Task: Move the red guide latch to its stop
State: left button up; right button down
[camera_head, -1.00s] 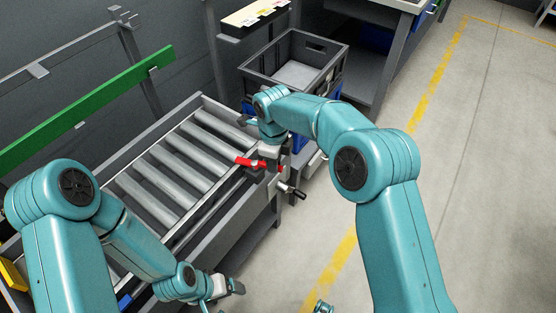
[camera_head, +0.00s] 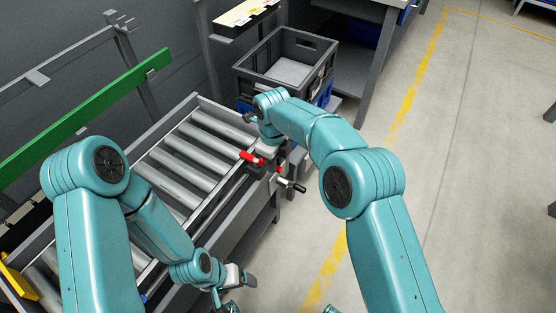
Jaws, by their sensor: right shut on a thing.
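A crank-like handle with a dark grip (camera_head: 292,185) sticks out of the rail just below and to the right of the latch. My left gripper (camera_head: 232,290) hangs low in front of the conveyor, apart from the latch; I cannot make out its finger gap.
The roller conveyor (camera_head: 225,188) has grey rollers and a metal side rail. A green bar (camera_head: 85,112) runs along its left side. A dark crate (camera_head: 285,66) stands behind it. The floor (camera_head: 460,200) to the right is open, with a yellow line.

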dwell(0.6)
jog(key=c, duration=1.1)
grip_release()
notch_tip(320, 180, up, 16)
jog(key=p, duration=0.3)
jog(key=shift+r, duration=0.15)
